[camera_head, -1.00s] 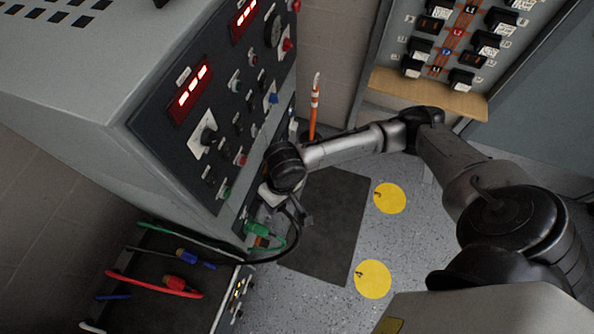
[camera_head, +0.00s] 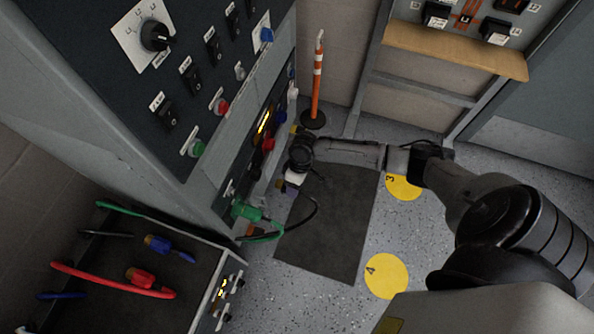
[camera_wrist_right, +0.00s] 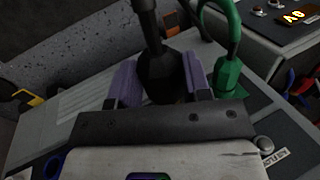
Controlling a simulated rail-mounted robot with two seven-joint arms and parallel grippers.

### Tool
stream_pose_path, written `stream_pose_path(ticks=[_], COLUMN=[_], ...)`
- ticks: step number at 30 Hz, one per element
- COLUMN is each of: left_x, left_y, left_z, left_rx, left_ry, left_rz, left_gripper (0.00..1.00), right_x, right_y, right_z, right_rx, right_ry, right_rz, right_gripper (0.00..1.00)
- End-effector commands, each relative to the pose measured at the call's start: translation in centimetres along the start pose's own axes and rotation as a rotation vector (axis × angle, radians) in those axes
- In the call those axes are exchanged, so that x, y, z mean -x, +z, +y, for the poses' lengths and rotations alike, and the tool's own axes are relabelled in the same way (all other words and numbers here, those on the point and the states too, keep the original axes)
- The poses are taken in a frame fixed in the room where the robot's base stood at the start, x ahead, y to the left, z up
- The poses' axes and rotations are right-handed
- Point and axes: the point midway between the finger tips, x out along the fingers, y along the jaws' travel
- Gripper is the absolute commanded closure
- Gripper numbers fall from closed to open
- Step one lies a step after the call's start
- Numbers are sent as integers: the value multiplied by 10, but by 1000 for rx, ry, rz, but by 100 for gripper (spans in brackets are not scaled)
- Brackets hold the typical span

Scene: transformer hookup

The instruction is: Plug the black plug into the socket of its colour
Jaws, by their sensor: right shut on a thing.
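My right gripper (camera_head: 285,187) is beside the low socket strip of the grey cabinet, to the right of the green plug (camera_head: 246,210). In the right wrist view the purple fingers of the gripper (camera_wrist_right: 158,84) are shut on the black plug (camera_wrist_right: 166,76). Its black cable (camera_wrist_right: 146,22) runs up from it. The green plug also shows there (camera_wrist_right: 229,75), just right of my right finger and apart from it. In the head view the black plug is mostly hidden by my gripper. I cannot tell whether it touches a socket. My left gripper is out of view.
A red plug (camera_head: 266,145) shows on the cabinet strip. A cart (camera_head: 205,283) at lower left carries a red-ended cable (camera_head: 141,278) and a blue-ended cable (camera_head: 159,243). An orange post (camera_head: 317,80) stands behind my arm. A dark mat (camera_head: 325,240) lies on clear floor.

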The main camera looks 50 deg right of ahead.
Motion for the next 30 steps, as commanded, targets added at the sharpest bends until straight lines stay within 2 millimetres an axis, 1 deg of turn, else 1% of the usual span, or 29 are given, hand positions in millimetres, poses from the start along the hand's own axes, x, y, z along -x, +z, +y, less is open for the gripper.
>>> stream_pose_path(ticks=[1,3,8,20,23,27,28,30], left_x=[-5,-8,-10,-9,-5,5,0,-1], left_y=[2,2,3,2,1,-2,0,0], left_z=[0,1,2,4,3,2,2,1], left_rx=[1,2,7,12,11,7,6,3], left_ry=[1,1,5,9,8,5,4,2], left_rz=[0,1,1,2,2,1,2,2], left_gripper=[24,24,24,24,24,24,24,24], right_x=[-6,-10,-14,-13,-12,-10,-14,-14], right_y=[-2,-3,-3,-3,-3,-2,-6,-13], right_z=[9,17,26,27,26,26,26,26], right_rx=[15,40,72,78,77,76,78,78], right_ry=[-6,-12,-19,-19,-19,-20,-20,-20], right_rz=[-7,-16,-28,-30,-29,-28,-26,-24], right_gripper=[77,77,77,77,77,77,77,77])
